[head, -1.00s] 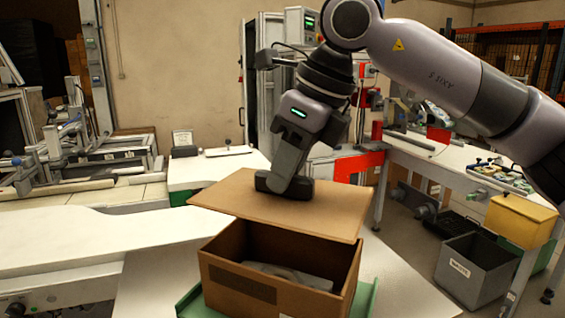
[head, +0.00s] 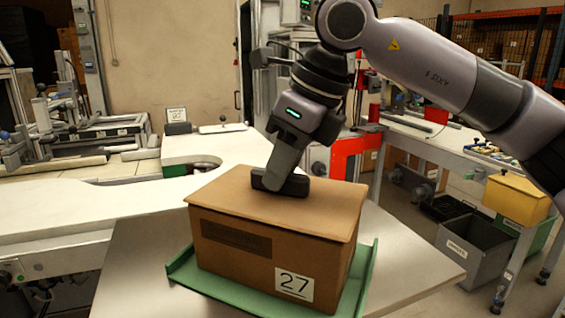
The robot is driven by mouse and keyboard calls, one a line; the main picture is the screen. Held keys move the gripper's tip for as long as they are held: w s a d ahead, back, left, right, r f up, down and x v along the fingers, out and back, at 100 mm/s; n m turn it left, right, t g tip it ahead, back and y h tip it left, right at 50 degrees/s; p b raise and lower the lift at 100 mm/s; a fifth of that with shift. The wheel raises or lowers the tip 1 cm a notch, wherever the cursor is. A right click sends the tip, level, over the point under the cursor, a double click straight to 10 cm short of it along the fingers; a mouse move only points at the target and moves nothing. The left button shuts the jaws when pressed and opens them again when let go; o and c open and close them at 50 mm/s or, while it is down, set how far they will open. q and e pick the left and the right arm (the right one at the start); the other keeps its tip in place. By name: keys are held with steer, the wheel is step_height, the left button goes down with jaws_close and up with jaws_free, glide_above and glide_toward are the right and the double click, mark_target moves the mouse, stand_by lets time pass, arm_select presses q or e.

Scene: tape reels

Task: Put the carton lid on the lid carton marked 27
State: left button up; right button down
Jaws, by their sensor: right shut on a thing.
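The lid carton (head: 235,250) is a brown cardboard box with a white label reading 27 at the right of its front face. It stands on a green tray (head: 190,272). The carton lid (head: 225,190), a flat brown board, lies over the carton's top and hides the inside. Its edges look about level with the carton's rim; a small gap cannot be ruled out. My right gripper (head: 280,185) is shut on the lid from above, near the middle of its far part. The fingertips are partly hidden by the gripper body. My left gripper is not in view.
A pale table (head: 420,262) surrounds the green tray, with free room at its right. A white curved counter (head: 60,212) runs along the left. A grey waste bin (head: 470,252) and a yellow box (head: 517,200) stand at the right.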

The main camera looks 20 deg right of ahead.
steer(key=c, duration=0.9)
jaws_free()
steer(key=shift+c, duration=0.2)
steer(key=shift+r, duration=0.1)
steer(key=v, duration=0.7)
steer(key=shift+p, duration=0.3)
